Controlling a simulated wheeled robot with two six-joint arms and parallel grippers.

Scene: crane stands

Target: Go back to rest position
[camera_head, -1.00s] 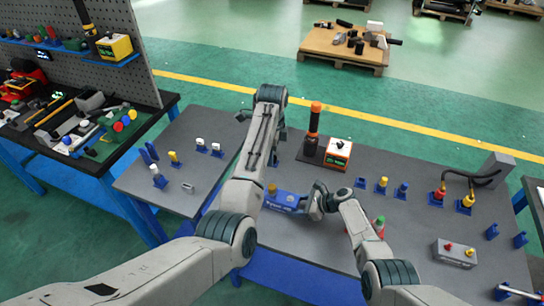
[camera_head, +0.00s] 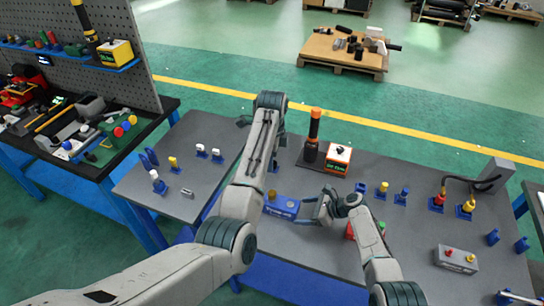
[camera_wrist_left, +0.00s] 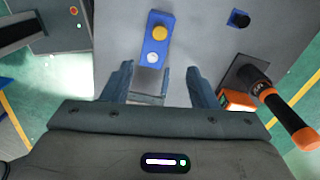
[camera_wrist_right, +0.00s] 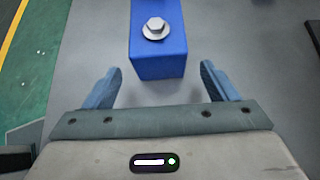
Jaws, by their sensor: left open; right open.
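My left gripper (camera_wrist_left: 158,84) is open and empty; in the head view it is mostly hidden behind its own arm, above the grey table. In the left wrist view, a blue block (camera_wrist_left: 153,47) with a yellow knob and a silver bolt lies beyond its fingers. My right gripper (camera_head: 322,209) is open and empty, just right of the blue block (camera_head: 284,206). In the right wrist view its fingers (camera_wrist_right: 166,86) are apart, short of the block's near end (camera_wrist_right: 157,60), which carries the silver bolt.
A black and orange tool (camera_head: 312,138) and an orange-white box (camera_head: 338,159) stand behind the block. Several small blue stands are on the grey table (camera_head: 400,220). A grey box with red and yellow buttons (camera_head: 456,259) is at the right. A dark workbench (camera_head: 100,160) is at left.

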